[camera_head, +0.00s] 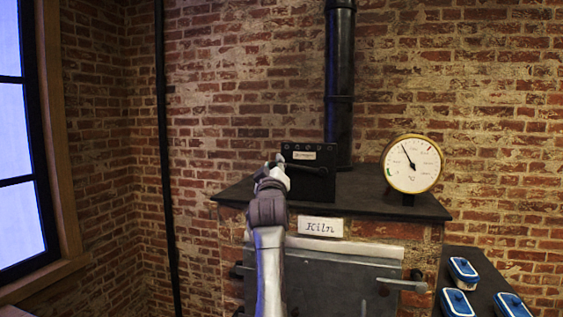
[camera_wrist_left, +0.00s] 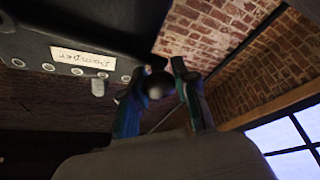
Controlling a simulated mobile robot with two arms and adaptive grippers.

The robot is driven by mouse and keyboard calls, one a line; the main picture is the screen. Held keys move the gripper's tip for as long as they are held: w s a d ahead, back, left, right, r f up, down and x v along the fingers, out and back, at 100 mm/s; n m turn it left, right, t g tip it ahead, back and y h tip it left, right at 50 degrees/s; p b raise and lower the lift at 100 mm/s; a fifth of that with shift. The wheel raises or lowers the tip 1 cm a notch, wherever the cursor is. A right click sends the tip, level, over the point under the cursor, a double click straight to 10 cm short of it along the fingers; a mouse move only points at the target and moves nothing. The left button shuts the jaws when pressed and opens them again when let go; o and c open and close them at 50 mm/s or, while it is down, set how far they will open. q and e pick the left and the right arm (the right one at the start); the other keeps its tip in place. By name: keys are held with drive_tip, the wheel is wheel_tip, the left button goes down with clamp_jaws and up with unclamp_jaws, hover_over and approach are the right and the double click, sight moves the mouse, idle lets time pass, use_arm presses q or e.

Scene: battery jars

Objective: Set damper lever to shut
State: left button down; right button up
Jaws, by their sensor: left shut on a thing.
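The damper box (camera_head: 316,187) is a dark upright housing with a pale label (camera_head: 304,155), standing on top of the kiln. Its black lever (camera_head: 306,168) reaches left from a pivot on the front, nearly level. My left gripper (camera_head: 274,168) is at the lever's left end, shut on it. In the left wrist view the label (camera_wrist_left: 83,58) reads "Damper" upside down, beside a row of round studs. There, the lever's round dark knob (camera_wrist_left: 158,86) sits between the two fingers of my left gripper (camera_wrist_left: 161,80). My right gripper is not in view.
The brick kiln (camera_head: 320,228) has a grey door with side handles. A round dial gauge (camera_head: 412,164) stands right of the box, and a black flue pipe (camera_head: 340,80) rises behind. Blue-lidded jars (camera_head: 463,268) stand on a dark surface at lower right.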

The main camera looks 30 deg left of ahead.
use_arm(q)
drive_tip(key=shift+f+n+g, duration=0.4)
drive_tip(key=shift+f+n, duration=0.4)
drive_tip(key=shift+n, duration=0.2)
drive_tip(key=shift+f, duration=0.15)
drive_tip(key=c, duration=0.9)
unclamp_jaws()
drive_tip(key=shift+o, duration=0.2)
drive_tip(key=shift+y, duration=0.3)
drive_tip(key=shift+s, duration=0.1)
drive_tip(key=v, duration=1.1)
drive_tip(key=shift+s+d, duration=0.25)
drive_tip(key=shift+s, duration=0.1)
